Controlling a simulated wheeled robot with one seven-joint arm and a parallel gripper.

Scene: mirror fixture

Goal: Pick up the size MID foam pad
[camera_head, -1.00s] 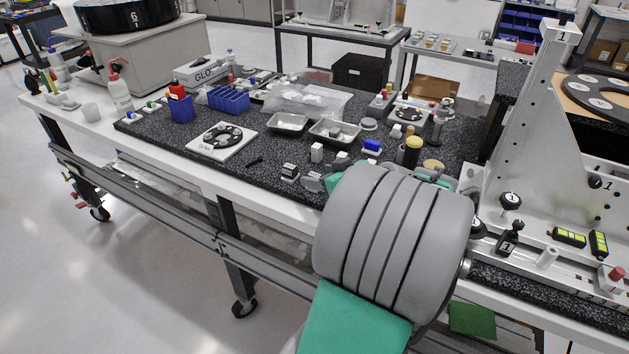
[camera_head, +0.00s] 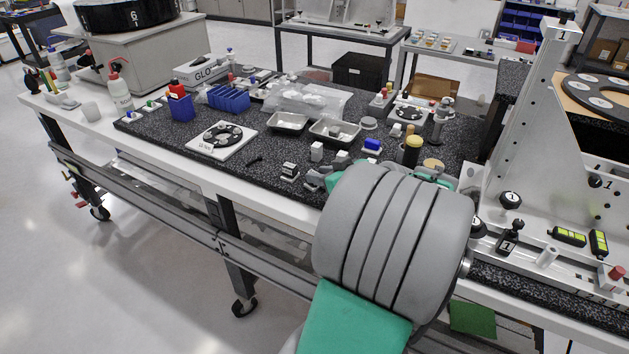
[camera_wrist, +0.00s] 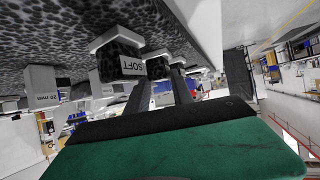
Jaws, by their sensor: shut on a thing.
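In the head view a small dark block with a white label (camera_head: 289,170) stands left of my gripper (camera_head: 318,181), near the front edge of the speckled top. My wrist and arm hide much of the area to the right.
A pale block marked 20 mm (camera_wrist: 43,84) stands to the left in the wrist view. Metal trays (camera_head: 288,123), a round fixture on a white plate (camera_head: 222,138) and a yellow-topped cylinder (camera_head: 412,150) stand on the speckled top (camera_head: 255,180). A tall metal fixture (camera_head: 540,110) rises at right.

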